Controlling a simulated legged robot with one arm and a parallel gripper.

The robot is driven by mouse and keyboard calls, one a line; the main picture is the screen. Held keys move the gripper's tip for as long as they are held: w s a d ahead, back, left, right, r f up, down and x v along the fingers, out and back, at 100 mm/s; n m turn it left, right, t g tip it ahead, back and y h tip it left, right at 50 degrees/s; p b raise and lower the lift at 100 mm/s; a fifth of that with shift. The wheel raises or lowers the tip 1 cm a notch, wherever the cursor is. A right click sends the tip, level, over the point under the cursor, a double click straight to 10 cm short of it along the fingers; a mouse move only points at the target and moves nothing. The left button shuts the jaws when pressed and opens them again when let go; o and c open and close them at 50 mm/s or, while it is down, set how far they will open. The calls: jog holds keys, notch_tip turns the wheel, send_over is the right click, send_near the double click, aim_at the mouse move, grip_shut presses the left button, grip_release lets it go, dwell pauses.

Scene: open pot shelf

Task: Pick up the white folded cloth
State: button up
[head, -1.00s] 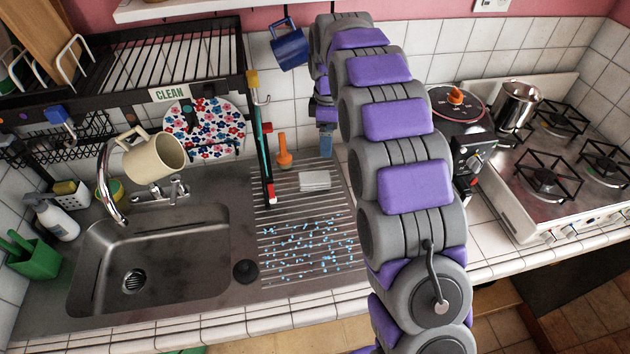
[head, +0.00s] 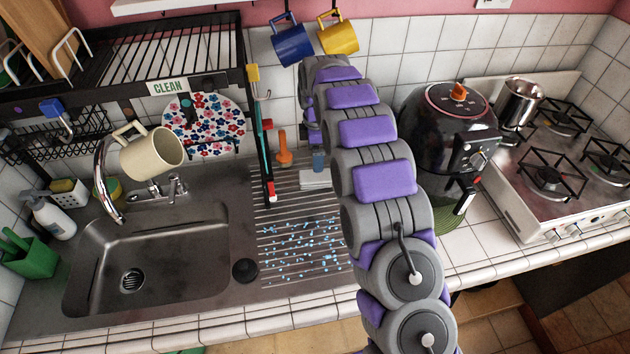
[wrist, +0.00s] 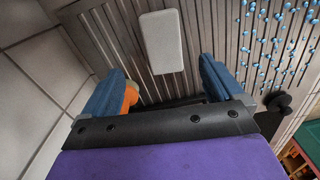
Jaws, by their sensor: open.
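The white folded cloth (head: 314,179) is a small pale rectangle lying flat on the ribbed drainboard, right of the sink. In the wrist view the cloth (wrist: 161,42) shows ahead of the fingertips, roughly centred between them. My gripper (wrist: 160,76) is open, with two blue padded fingers spread apart and nothing between them. In the head view a blue fingertip (head: 319,160) shows just behind the cloth; the rest of the gripper is mostly hidden by my arm.
The drainboard (head: 285,207) has blue droplets in front of the cloth. An orange-handled brush (head: 284,150) stands to its left, near the rack's dark post (head: 264,150). A black air fryer (head: 450,125) is right of my arm. Blue (head: 292,43) and yellow (head: 338,36) mugs hang above.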

aim_at(315, 175)
notch_tip(315, 175, down, 5)
jog(key=shift+r+b, duration=0.15)
jog(key=shift+b, duration=0.25)
jog(key=f, duration=0.1)
jog(key=f+b, duration=0.1)
jog(key=f, duration=0.3)
jog(key=shift+s+a+b, duration=0.2)
jog(key=shift+s+b, duration=0.05)
jog(key=shift+b, duration=0.05)
jog(key=c, duration=1)
